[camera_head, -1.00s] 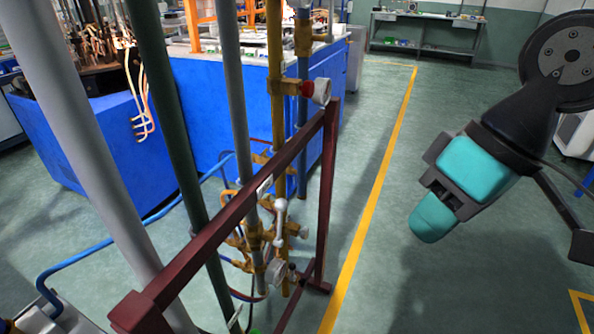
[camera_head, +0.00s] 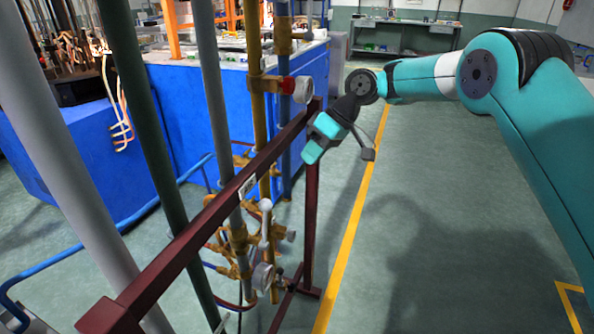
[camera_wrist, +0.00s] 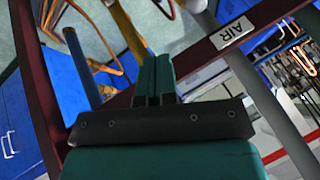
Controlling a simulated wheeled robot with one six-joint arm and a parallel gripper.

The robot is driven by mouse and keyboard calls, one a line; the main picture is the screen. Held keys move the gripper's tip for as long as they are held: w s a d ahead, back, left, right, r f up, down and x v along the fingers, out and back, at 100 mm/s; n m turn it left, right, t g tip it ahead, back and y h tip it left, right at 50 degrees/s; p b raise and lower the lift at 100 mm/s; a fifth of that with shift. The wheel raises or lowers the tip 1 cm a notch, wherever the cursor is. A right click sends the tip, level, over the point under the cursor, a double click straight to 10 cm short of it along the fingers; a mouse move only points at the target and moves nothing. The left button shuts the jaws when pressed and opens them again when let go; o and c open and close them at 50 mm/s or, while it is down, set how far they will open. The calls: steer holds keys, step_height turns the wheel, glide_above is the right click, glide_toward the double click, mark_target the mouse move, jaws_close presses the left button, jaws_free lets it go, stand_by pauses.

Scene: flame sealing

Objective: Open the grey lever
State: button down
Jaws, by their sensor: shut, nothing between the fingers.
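A small light-grey lever (camera_head: 266,212) stands roughly upright on the brass valve fittings (camera_head: 240,238), low on the pipes behind the dark red frame (camera_head: 215,208). My gripper (camera_head: 312,152) is shut and empty. In the head view it appears beside the frame's top right corner, above and to the right of the lever, and apart from it. In the wrist view my shut fingers (camera_wrist: 154,78) point toward the frame bar with the AIR label (camera_wrist: 232,32). I cannot make out the lever in the wrist view.
A blue bench (camera_head: 180,110) stands behind. The floor right of the yellow line (camera_head: 352,235) is open.

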steer(key=s+a+f, duration=0.4)
steer(key=a+f, duration=0.3)
steer(key=shift+a+f+p, duration=0.3)
steer(key=shift+a+p, duration=0.05)
steer(key=shift+p, duration=0.05)
